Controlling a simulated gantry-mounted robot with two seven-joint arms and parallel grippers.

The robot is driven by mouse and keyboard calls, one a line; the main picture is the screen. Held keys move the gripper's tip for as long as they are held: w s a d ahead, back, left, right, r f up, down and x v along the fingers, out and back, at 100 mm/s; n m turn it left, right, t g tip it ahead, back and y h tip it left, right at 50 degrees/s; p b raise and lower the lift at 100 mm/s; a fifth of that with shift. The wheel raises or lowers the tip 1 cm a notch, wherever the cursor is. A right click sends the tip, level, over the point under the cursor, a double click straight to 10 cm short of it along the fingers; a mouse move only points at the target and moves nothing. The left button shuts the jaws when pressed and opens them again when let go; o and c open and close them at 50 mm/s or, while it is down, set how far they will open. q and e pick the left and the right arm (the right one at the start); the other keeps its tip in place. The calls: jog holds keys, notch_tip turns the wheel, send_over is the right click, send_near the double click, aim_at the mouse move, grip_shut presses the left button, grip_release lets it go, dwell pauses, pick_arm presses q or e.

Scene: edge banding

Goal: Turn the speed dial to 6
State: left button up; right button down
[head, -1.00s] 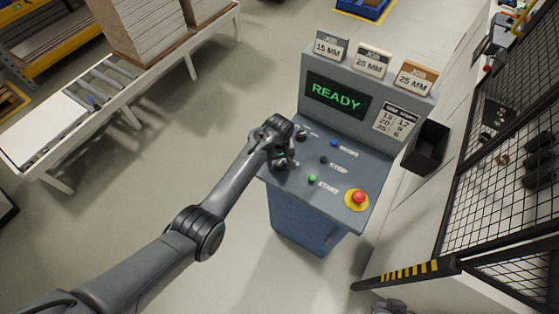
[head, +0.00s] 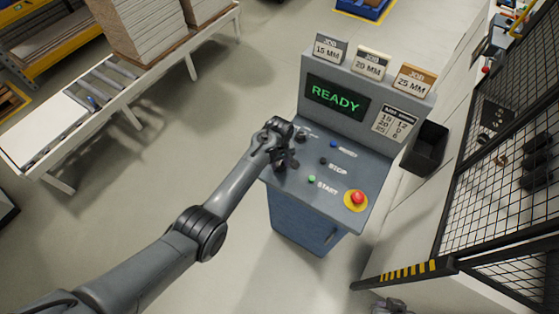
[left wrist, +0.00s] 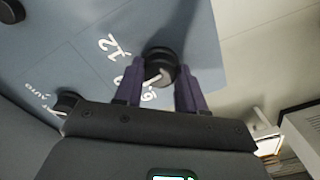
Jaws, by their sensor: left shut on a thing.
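The speed dial (left wrist: 160,60) is a round black knob on the blue-grey console top (left wrist: 75,45). In the left wrist view it sits between the two purple fingertips of my left gripper (left wrist: 161,72), which is shut on it. White numerals stand beside the dial; 12 is readable, while the others are partly covered by a finger. I cannot tell which number the dial points to. In the head view my left gripper (head: 284,164) is over the console's left front corner and hides the dial. My right gripper is not in view.
The console screen (head: 338,96) reads READY. Near my left gripper are a knob (head: 301,136), blue (head: 333,144), black (head: 323,160) and green (head: 312,179) buttons, and a red emergency stop (head: 358,198). Job cards (head: 372,62) stand on top. A mesh guard (head: 500,180) is at right.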

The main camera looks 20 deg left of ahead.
pick_arm(q)
jog(key=n+p, duration=0.1)
jog(key=n, duration=0.2)
jog(key=shift+r, duration=0.1)
jog(key=shift+n, duration=2)
jog(key=shift+p, duration=0.3)
jog(key=o, duration=1.1)
jog(key=shift+c, duration=0.2)
